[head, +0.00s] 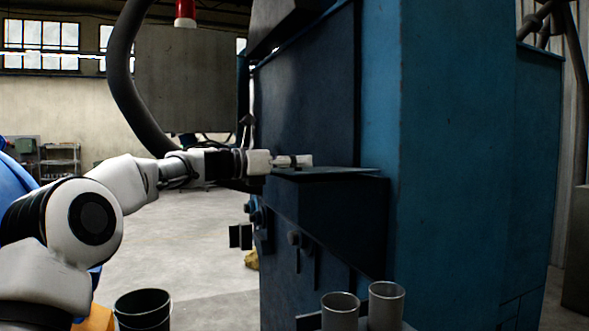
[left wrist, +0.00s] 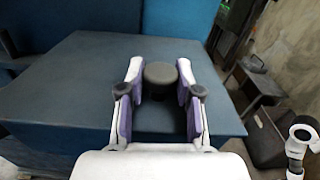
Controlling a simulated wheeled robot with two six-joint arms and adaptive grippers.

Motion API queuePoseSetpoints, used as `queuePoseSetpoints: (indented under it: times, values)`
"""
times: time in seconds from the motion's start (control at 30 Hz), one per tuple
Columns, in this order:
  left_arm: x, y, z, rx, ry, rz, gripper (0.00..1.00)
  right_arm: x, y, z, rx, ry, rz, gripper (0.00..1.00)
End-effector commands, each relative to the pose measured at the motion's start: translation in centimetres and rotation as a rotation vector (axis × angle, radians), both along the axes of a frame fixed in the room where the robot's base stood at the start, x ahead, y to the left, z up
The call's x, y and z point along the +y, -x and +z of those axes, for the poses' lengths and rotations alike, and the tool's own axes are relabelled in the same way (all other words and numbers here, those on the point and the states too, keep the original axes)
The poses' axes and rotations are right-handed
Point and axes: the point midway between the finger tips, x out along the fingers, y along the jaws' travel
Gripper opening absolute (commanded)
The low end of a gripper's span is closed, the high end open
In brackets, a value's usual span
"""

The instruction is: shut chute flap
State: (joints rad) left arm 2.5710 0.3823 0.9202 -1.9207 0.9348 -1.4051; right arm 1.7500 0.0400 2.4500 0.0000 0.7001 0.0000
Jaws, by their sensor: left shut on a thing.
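The chute flap (head: 335,174) is a flat dark blue plate. It lies nearly level over the dark blue chute (head: 335,215) on the side of the big blue machine. In the left wrist view the flap (left wrist: 80,95) fills the middle, with a round dark knob (left wrist: 160,72) standing on it. My left gripper (head: 306,161) reaches in from the left just above the flap. Its two fingers stand on either side of the knob and are shut on it. Whether any gap is left under the flap I cannot tell. My right gripper is not in view.
The blue machine's tall wall (head: 455,150) rises behind and right of the flap. Two grey cups (head: 386,305) stand below, in front of the machine. A black bin (head: 143,310) is at the bottom left. A thick black hose (head: 122,75) hangs behind my arm. Open floor lies left.

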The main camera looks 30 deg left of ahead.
Motion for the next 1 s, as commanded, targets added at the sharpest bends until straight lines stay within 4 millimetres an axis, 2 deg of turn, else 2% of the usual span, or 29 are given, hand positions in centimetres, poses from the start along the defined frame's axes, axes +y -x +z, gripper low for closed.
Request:
queuePoseSetpoints:
  times: [0.13, 0.6, 0.63, 0.67, 0.7, 1.0]
  values:
    - [-0.18, -0.02, -0.79, 0.003, 0.001, -0.002, 0.0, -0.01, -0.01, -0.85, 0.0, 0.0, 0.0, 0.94]
    - [-0.16, -0.04, -0.87, 0.005, 0.001, -0.002, 0.0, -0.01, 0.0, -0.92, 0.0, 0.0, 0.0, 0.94]
    - [-0.16, -0.04, -0.87, 0.005, 0.001, -0.001, 0.44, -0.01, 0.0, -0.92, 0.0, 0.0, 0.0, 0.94]
    - [-0.16, -0.04, -0.87, 0.005, 0.001, -0.001, 0.54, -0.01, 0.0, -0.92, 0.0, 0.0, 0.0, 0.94]
    - [-0.14, -0.03, -0.87, 0.005, 0.001, -0.001, 0.59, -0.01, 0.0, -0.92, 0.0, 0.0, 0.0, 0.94]
    - [0.04, 0.09, -0.8, 0.003, 0.002, 0.0, 0.59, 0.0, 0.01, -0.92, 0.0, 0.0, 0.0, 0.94]
